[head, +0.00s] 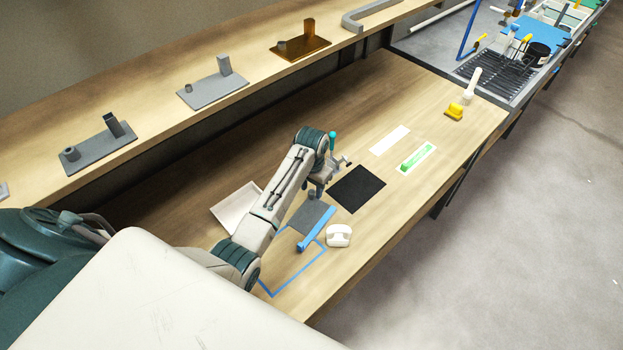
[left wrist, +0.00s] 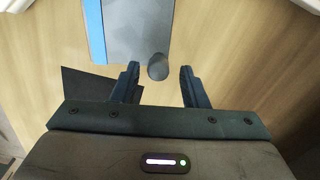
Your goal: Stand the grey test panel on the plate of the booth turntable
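The flat grey panel (head: 305,216) lies on the bench beneath my left gripper, with a blue strip (head: 316,229) along one edge and a short grey cylinder on it. In the left wrist view the panel (left wrist: 138,30) shows with the cylinder (left wrist: 157,67) at its near end. My left gripper (left wrist: 160,75) is open; the cylinder appears between its two fingertips, and no contact shows. In the head view my left gripper (head: 318,184) hangs above the panel's far end, partly hidden by its arm. I cannot make out a booth turntable. My right gripper is not in view.
A black mat (head: 357,189), a white rounded object (head: 338,236) and a pale tray (head: 229,205) lie near the panel. Blue tape (head: 287,283) marks the bench. Plates with posts (head: 213,91) stand on the back shelf. A grate (head: 493,72) is at upper right.

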